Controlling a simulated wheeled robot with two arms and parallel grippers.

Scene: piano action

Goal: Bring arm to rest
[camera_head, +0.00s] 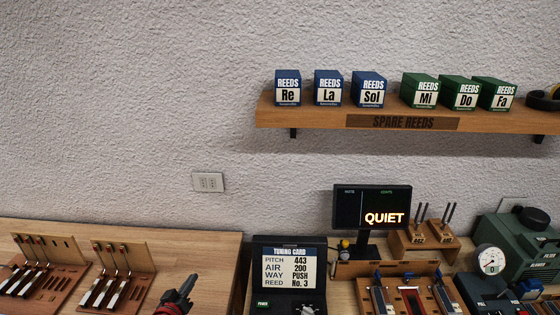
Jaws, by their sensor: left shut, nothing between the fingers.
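My left gripper (182,293) shows at the bottom edge of the head view, over the gap-side end of the left wooden bench (205,250). It is dark with a red part near its base. Its fingers are shut with nothing between them, and it points up and to the right. It is apart from the piano-action racks at its left. My right gripper does not show.
Two wooden racks with metal reeds or levers (120,280) stand left of my gripper. A tuning card (290,268), a screen reading QUIET (372,208), a pressure gauge (490,260) and a green machine (515,245) are to the right. A shelf (290,115) holds several reed boxes.

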